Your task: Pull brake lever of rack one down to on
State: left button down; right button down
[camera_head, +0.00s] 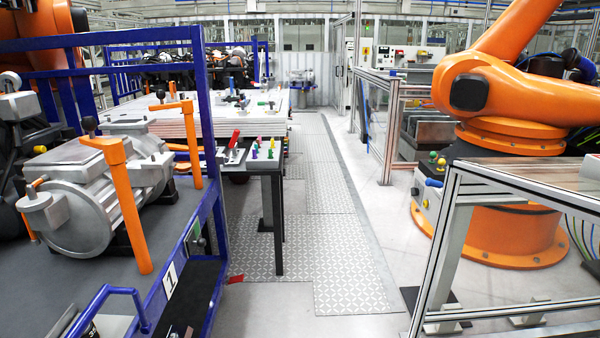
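Rack one is the blue-framed rack (207,120) on the left, with a white plate marked 1 (170,278) on its dark lower side. A small red tab (235,279) sticks out to the right of its frame, low near the floor. It looks like the brake lever, but it is too small to tell whether it is up or down. Neither of my grippers is in view.
Rack one carries a grey metal drive unit (90,190) and orange posts (125,205). A dark-legged table (279,225) with small coloured tools stands beyond it. A clear patterned walkway (345,240) runs ahead. A framed barrier (440,240) and orange robot arm (490,90) stand right.

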aim_at(236, 132)
jog(key=i+l, duration=0.15)
jog(key=i, duration=0.25)
jog(key=i+l, duration=0.15)
jog(key=i, duration=0.3)
jog(key=i+l+u, duration=0.1)
jog(key=i, duration=0.3)
jog(key=i+l, duration=0.2)
jog(key=i, duration=0.2)
jog(key=i+j+u, duration=0.1)
jog(key=i+j, duration=1)
